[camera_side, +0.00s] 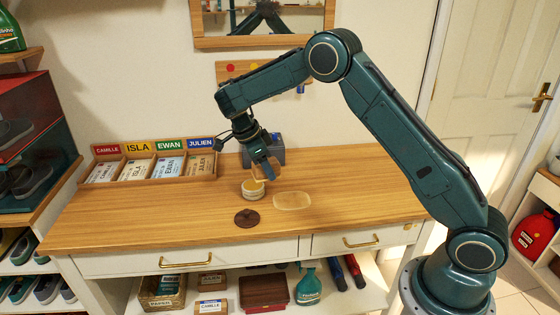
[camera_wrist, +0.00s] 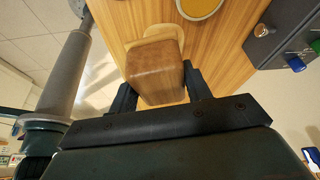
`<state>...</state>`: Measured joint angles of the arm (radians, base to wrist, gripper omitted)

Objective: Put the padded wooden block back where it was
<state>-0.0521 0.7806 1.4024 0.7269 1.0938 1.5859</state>
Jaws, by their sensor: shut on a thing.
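My gripper (camera_wrist: 160,92) is shut on the padded wooden block (camera_wrist: 155,68), which shows as a brown block between the two fingers in the wrist view. In the side view my gripper (camera_side: 262,174) is above the wooden counter, close to a round open tin (camera_side: 253,190) with yellowish contents. The block is mostly hidden by my gripper there. The tin also shows at the top of the wrist view (camera_wrist: 200,6). A pale rounded patch (camera_side: 292,201) lies on the counter right of the tin. Part of a pale shape (camera_wrist: 148,32) shows beyond the block in the wrist view.
A dark round lid (camera_side: 247,218) lies in front of the tin. A dark grey box (camera_side: 292,154) stands behind my gripper; its knobs show in the wrist view. A divided wooden tray (camera_side: 150,178) with name labels is at the left. The front right of the counter (camera_side: 370,200) is clear.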

